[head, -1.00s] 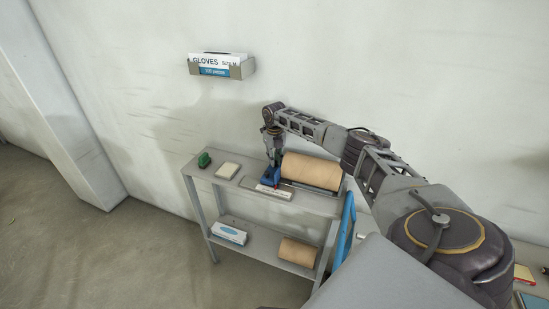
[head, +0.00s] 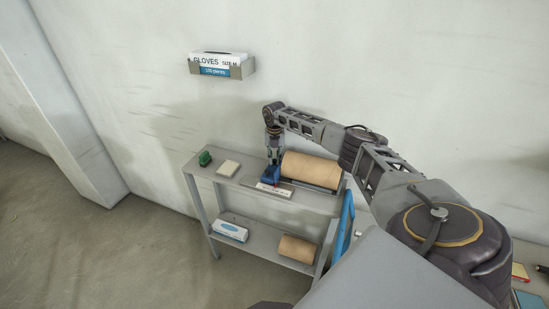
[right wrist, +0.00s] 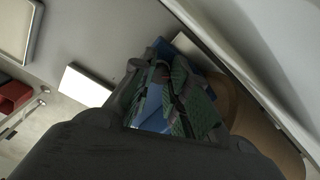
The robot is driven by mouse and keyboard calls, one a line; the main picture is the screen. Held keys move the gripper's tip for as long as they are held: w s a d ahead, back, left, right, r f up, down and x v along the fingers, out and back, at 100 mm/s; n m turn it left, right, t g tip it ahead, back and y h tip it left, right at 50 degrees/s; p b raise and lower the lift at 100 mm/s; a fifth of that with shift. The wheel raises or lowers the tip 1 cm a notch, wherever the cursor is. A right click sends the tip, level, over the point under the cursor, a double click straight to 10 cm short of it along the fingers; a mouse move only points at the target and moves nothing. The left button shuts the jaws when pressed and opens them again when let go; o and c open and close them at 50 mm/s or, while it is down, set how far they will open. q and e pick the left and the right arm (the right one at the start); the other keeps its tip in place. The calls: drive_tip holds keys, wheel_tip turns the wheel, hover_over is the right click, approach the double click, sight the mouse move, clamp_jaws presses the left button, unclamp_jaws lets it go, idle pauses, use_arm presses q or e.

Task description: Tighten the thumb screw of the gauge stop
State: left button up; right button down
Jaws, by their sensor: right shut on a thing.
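The blue gauge stop (head: 271,175) stands on the shelf's top at the left end of the brown roll. It also shows in the right wrist view (right wrist: 152,106), between and beneath the green-padded fingers. My right gripper (head: 274,161) points down onto the stop from above. In the right wrist view its fingers (right wrist: 172,98) are closed at the top of the stop, on the thumb screw, which they hide almost wholly. A pale ruled strip (head: 272,190) with red marks lies in front of the stop. My left gripper is out of view.
The brown roll (head: 312,170) lies right beside the gripper. A green item (head: 205,158) and a pale pad (head: 228,168) sit to the left on the shelf unit (head: 315,202). A glove box (head: 220,65) hangs on the wall.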

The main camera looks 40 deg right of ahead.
sight(275, 160)
drive_tip(key=c, duration=1.6)
unclamp_jaws()
drive_tip(key=shift+r, duration=6.05)
drive_tip(key=shift+f, duration=0.1)
